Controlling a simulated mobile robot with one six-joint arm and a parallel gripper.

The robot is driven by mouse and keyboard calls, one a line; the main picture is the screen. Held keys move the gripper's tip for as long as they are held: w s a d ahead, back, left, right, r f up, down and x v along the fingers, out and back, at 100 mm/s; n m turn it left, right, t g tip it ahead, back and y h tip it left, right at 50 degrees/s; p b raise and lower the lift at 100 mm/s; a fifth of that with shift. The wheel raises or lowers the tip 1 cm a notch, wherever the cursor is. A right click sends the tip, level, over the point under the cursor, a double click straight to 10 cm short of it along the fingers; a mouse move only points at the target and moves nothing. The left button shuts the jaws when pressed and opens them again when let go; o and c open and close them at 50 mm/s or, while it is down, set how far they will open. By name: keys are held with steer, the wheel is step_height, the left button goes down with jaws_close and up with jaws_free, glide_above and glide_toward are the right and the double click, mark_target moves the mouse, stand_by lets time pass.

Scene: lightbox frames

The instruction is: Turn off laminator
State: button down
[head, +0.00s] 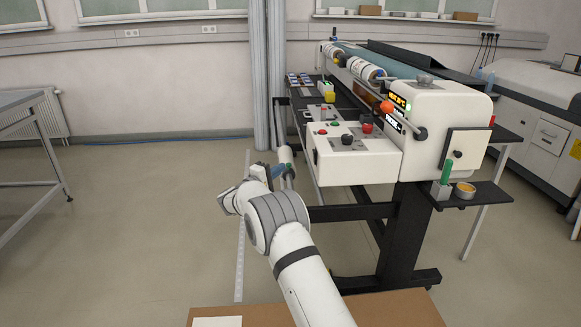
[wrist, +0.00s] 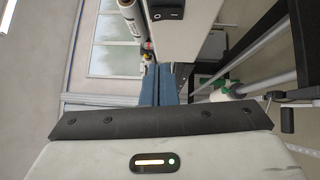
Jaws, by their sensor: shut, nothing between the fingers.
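The laminator (head: 425,125) is a long white and black machine on a dark stand, right of centre in the head view. Its end housing carries lit orange and white displays (head: 397,100) and a green light. A lower white control box (head: 352,165) has red and green buttons and a dark knob on top. In the wrist view, a black rocker switch (wrist: 165,12) sits on a white panel at the top edge, partly cut off. My gripper (wrist: 160,84) has blue fingers, shut and empty, pointing toward the panel below the switch. In the head view my gripper (head: 284,170) is just left of the control box.
Dark stand bars (head: 345,212) run under the laminator. A grey column (head: 267,80) rises behind my gripper. A small shelf (head: 475,192) with a green item and an orange bowl juts out at the right. A table (head: 18,100) stands far left; the floor between is open.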

mark_target(314, 157)
steer(key=w+d+r, duration=0.1)
steer(key=w+d, duration=0.4)
steer(key=d, duration=0.4)
steer(key=shift+w+d+p, duration=0.35)
steer(key=shift+d+p, duration=0.05)
steer(key=shift+a+r, duration=0.1)
